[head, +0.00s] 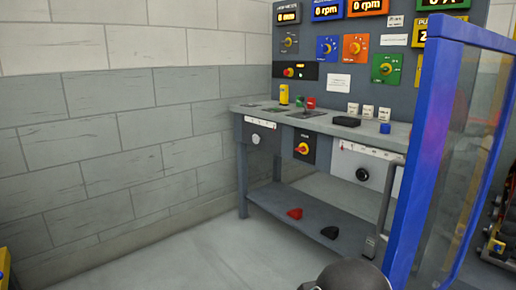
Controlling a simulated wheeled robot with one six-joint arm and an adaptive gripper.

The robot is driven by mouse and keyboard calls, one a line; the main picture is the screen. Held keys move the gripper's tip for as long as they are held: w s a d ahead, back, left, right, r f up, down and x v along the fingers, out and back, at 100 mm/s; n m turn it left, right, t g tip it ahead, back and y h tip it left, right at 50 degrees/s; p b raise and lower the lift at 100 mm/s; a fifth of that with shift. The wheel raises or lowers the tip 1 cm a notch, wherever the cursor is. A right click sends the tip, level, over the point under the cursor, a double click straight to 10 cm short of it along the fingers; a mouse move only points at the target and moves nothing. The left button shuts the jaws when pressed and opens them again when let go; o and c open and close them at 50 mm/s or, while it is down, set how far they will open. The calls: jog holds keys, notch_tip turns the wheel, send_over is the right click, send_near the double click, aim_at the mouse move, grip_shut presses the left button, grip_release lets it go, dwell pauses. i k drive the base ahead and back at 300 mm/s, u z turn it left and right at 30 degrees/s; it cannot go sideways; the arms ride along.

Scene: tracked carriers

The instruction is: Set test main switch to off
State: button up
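A red rotary knob on a yellow disc, on a dark plate (302,149), sits on the front of the bench below the worktop. It looks like a main switch, but its label and exact setting are too small to read. Another black plate (295,71) on the upright panel carries a red and yellow control (289,72), also with unreadable text. I cannot tell for certain from the labels which is the test main switch.
A grey bench (240,108) stands against the wall, with small blocks on top and red and black items on its lower shelf (270,200). A blue-framed clear screen (425,165) stands at the right, close by. The floor (190,262) in front left is clear.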

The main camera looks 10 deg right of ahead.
aim_at(302, 149)
jog(key=u, duration=0.2)
jog(key=i, duration=1.25)
jog(key=z, duration=0.5)
